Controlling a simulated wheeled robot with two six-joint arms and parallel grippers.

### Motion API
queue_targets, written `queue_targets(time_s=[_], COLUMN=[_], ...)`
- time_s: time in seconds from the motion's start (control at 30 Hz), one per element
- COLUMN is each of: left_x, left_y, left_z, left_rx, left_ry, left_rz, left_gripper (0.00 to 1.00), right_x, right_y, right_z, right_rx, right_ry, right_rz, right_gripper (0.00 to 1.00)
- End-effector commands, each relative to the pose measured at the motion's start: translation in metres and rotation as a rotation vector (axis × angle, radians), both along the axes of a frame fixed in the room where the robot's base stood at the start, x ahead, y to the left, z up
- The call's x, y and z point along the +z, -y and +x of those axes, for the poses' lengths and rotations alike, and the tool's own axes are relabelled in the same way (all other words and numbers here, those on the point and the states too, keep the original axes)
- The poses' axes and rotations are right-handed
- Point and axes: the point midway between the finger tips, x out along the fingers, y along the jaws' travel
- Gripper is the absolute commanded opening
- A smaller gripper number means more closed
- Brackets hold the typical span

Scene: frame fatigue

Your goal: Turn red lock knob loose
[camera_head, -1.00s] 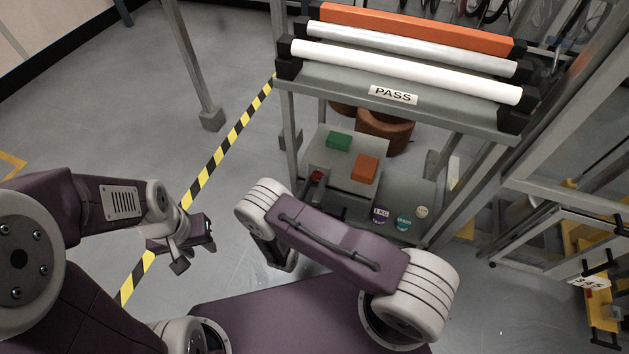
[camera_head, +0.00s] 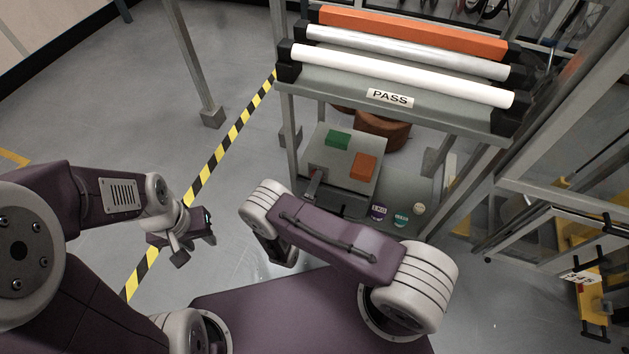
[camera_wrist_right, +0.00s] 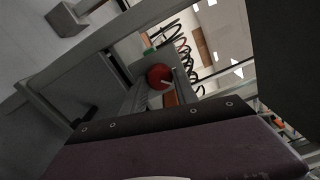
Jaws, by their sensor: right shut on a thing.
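The red lock knob (camera_wrist_right: 158,76) shows in the right wrist view as a round red shape with a pale mark, close to the green and orange blocks.
The grey panel (camera_head: 325,161) carries a green block (camera_head: 337,139) and an orange block (camera_head: 363,168). Small labelled pots (camera_head: 379,211) stand to its right. Above is a shelf marked PASS (camera_head: 390,97) with rollers.

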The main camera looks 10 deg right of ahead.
Motion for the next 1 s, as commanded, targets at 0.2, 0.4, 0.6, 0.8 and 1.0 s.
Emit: queue_targets(time_s=[0.2,0.4,0.6,0.8,1.0], left_x=[0.0021,0.0027,0.0029,0.0029,0.0029], left_y=[0.0,0.0,-0.0001,0.0,-0.0001], left_z=[0.0,0.0,0.0,0.0,0.0], left_rx=[0.0,0.0,0.0,0.0,0.0], left_ry=[0.0,0.0,0.0,0.0,0.0], left_rz=[0.0,0.0,0.0,0.0,0.0], left_gripper=[0.36,0.36,0.36,0.36,0.36], right_x=[-0.0003,-0.0001,0.0,0.0003,0.0004], right_y=[0.0006,0.0004,0.0004,0.0003,0.0002], right_z=[-0.0009,-0.0008,-0.0007,-0.0007,-0.0006], right_rx=[-0.001,-0.001,-0.001,0.0,0.001], right_ry=[-0.117,-0.22,-0.31,-0.378,-0.42], right_rz=[-0.169,-0.321,-0.454,-0.554,-0.616], right_gripper=[0.0,0.0,0.0,0.0,0.0])
